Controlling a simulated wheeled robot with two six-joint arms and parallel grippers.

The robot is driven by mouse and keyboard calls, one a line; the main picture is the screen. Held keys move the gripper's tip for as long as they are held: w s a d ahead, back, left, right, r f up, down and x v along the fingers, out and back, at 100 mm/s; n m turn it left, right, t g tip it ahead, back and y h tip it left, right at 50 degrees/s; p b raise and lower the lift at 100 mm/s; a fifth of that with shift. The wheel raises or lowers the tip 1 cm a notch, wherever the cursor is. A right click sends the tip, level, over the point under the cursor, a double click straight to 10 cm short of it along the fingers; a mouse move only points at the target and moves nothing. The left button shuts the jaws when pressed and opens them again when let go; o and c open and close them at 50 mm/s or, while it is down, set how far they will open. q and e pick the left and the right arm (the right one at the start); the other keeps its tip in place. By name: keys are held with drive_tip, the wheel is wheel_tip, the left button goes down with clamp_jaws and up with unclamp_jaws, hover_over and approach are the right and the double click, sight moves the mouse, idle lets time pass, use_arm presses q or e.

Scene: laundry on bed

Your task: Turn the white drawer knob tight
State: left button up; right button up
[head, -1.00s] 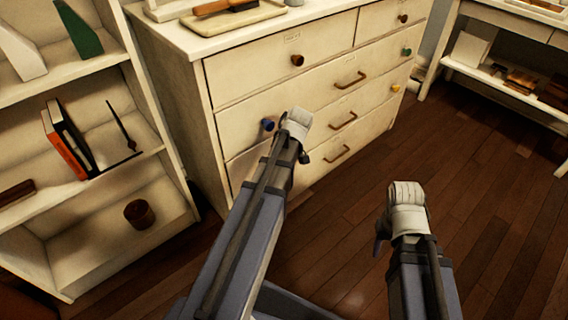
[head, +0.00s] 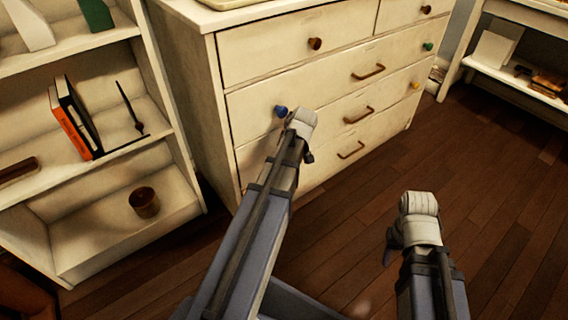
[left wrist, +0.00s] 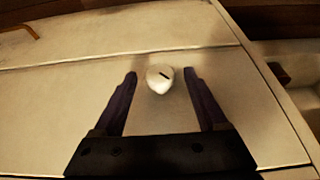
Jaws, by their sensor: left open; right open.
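The white drawer knob (left wrist: 160,79), with a dark line on its face, sits on the cream drawer front in the left wrist view. My left gripper (left wrist: 160,74) is open, with one finger on each side of the knob and a gap on both sides. In the head view my left wrist is in front of the dresser's lower left drawers, and the white knob is hidden there. My right gripper (head: 392,248) is low over the floor, away from the dresser; its fingers show only in part.
The dresser (head: 282,45) also bears a blue knob (head: 280,111) close to my left wrist, a green knob (head: 428,47), a yellow knob (head: 415,86), brown knobs and bar handles. An open shelf (head: 150,65) stands at left. The wooden floor (head: 475,150) at right is clear.

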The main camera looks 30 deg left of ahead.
use_arm(q)
drive_tip(key=shift+a+f, duration=0.1)
drive_tip(key=shift+f, duration=0.25)
clamp_jaws()
idle(0.4)
